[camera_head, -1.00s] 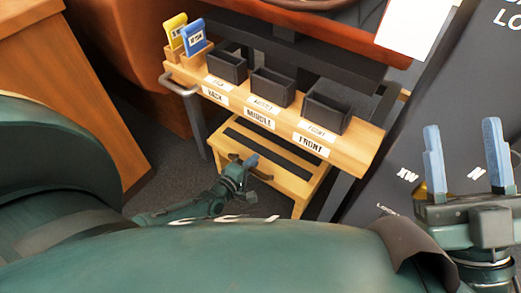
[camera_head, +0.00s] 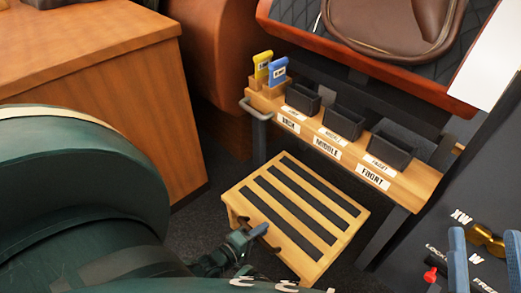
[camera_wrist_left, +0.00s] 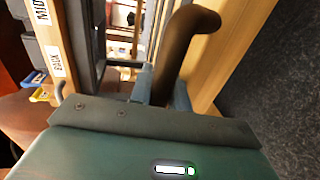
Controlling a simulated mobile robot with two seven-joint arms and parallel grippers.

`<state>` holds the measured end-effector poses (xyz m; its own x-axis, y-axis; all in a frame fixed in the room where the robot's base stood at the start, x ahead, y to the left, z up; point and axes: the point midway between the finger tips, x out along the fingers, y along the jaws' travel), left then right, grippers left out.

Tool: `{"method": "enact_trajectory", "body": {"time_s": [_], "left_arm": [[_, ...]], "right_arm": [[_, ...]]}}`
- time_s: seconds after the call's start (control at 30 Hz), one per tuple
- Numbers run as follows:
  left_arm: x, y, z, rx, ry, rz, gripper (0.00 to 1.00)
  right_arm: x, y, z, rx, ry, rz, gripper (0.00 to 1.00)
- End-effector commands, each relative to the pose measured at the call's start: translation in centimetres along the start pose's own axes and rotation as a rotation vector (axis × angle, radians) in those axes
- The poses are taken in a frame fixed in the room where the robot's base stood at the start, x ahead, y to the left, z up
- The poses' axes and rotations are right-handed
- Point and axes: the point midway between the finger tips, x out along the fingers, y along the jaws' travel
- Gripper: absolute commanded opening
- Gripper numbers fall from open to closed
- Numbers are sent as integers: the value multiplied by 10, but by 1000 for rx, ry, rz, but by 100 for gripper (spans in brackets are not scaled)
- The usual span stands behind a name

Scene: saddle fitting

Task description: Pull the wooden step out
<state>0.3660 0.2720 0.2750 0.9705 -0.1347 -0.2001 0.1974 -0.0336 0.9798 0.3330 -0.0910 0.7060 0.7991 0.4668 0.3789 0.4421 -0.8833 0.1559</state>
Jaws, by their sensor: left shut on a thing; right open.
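The wooden step (camera_head: 297,210), with dark grip strips on its top, stands on the floor, most of its top out in front of the shelf unit. My left gripper (camera_head: 256,232) is shut on the step's dark handle (camera_head: 270,239) at its front. In the left wrist view the handle (camera_wrist_left: 182,55) rises between the blue fingers, partly hidden by my wrist. My right gripper (camera_head: 485,265) is open and empty at the lower right, with its blue fingers apart.
The shelf (camera_head: 400,176) behind the step bears several black bins (camera_head: 343,122) and yellow and blue tools (camera_head: 270,70). A wooden cabinet (camera_head: 90,80) stands at left. A dark board (camera_head: 465,190) stands at right. Grey floor (camera_head: 215,215) shows between cabinet and step.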

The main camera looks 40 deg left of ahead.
Motion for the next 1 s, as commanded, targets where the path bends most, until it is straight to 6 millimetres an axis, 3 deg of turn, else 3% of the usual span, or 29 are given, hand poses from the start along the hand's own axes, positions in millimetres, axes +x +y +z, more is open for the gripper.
{"method": "enact_trajectory", "body": {"time_s": [0.53,0.57,0.67,1.0], "left_arm": [[0,0,0,0,1,0,0],[0,0,0,0,1,0,19],[0,0,0,0,1,0,27],[-2,9,0,0,1,0,27]], "right_arm": [[0,0,-1,-2,3,0,49],[0,0,-1,-2,4,0,49],[0,0,-1,-3,4,0,49],[4,2,-6,1,1,0,49]]}}
